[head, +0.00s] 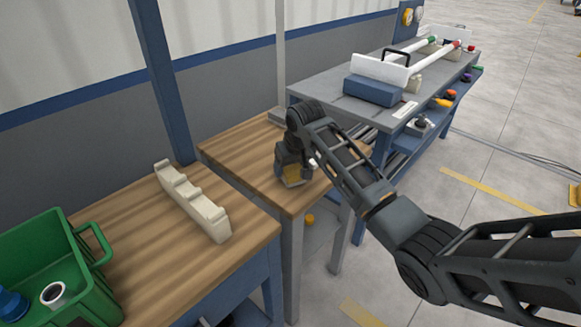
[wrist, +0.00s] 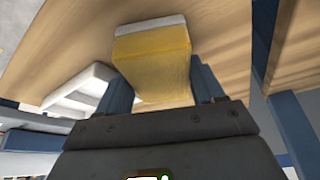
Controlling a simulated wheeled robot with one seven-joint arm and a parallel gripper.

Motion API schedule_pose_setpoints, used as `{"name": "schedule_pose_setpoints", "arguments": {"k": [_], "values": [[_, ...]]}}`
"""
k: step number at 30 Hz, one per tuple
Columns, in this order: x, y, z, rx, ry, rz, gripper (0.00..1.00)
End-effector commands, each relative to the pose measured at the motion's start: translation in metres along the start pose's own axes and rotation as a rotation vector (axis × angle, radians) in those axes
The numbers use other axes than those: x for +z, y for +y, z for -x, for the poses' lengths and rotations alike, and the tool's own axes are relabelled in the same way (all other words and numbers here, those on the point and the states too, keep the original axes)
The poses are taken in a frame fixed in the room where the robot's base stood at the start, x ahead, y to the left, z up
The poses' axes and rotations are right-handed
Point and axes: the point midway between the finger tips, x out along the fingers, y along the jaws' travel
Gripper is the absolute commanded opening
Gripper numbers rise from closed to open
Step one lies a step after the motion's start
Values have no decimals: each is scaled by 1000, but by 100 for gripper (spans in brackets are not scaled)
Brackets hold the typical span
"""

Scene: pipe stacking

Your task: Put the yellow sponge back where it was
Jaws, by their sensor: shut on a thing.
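The yellow sponge (wrist: 155,55) has a pale layer along one edge and sits between the blue fingers of my gripper (wrist: 157,88) in the wrist view. My gripper is shut on it. I cannot tell whether the sponge touches the table top. Part of the sponge is hidden by the gripper.
A cream notched rack (head: 195,203) stands on the near wooden table (head: 135,225), left of my gripper. A green crate (head: 85,265) is at the lower left. A grey bench (head: 375,108) behind holds a blue block (head: 375,90) and pipes. The middle table's left part is clear.

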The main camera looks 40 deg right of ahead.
Motion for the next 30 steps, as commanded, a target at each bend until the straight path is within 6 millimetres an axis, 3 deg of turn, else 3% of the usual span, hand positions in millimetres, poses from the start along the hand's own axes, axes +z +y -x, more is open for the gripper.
{"name": "schedule_pose_setpoints", "arguments": {"k": [8, 9, 17, 25, 30], "values": [[3, 0, -6, 0, 0, 0, 43], [3, 0, -6, 0, 0, 0, 69], [3, 0, -6, 0, 0, 0, 93], [2, 0, -3, -1, 1, 0, 93], [2, -1, 15, -2, 3, 0, 93]]}}
